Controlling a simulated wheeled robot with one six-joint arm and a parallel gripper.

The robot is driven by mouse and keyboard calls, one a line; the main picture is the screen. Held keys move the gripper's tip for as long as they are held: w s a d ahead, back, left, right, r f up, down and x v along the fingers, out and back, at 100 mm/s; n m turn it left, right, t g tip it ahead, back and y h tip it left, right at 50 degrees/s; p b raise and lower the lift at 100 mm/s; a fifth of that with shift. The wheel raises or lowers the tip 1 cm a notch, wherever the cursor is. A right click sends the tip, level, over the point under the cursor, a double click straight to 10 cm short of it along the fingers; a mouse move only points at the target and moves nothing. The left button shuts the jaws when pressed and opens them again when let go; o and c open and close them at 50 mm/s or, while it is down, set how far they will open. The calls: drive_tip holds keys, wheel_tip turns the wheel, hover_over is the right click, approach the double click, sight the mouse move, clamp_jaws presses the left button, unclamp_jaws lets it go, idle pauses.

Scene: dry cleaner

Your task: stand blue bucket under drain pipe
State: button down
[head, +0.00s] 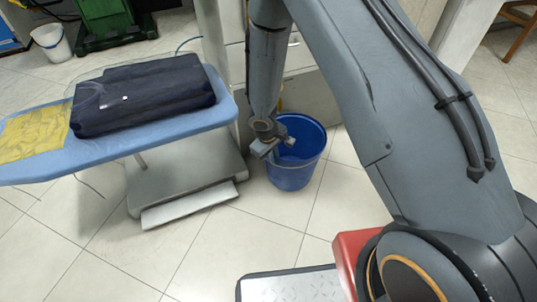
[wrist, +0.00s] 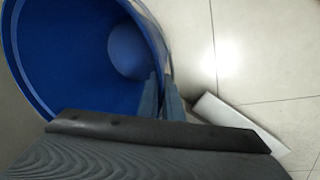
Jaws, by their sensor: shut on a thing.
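The blue bucket (head: 297,178) is upright at the foot of a pale cabinet, right of the ironing table. I cannot tell whether its base touches the floor. My gripper (head: 276,152) is at the bucket's near left rim. In the wrist view my gripper (wrist: 163,98) is shut on the rim, one finger inside and one outside. The bucket's inside (wrist: 75,60) looks empty there. I cannot make out the drain pipe for sure; my arm covers part of the area behind the bucket.
The ironing table (head: 190,122) with folded dark clothing (head: 145,95) stands close on the left, its pedal plate (head: 190,205) low beside the bucket. A pale cabinet (head: 312,95) is behind. A white bucket (head: 50,42) stands far left. Tiled floor in front is clear.

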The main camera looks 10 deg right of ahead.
drive_tip(key=shift+w+a, duration=0.25)
drive_tip(key=shift+w, duration=0.5)
drive_tip(key=shift+w+a, duration=0.25)
drive_tip(key=shift+w, duration=0.55)
drive_tip(key=shift+w+a, duration=0.25)
drive_tip(key=shift+w, duration=0.5)
wheel_tip(320, 180, down, 4)
drive_tip(key=shift+r+b, duration=0.25)
drive_tip(key=shift+b, duration=0.85)
drive_tip(key=c, duration=1.9)
unclamp_jaws()
drive_tip(key=shift+c, duration=0.2)
drive_tip(key=shift+r, duration=0.1)
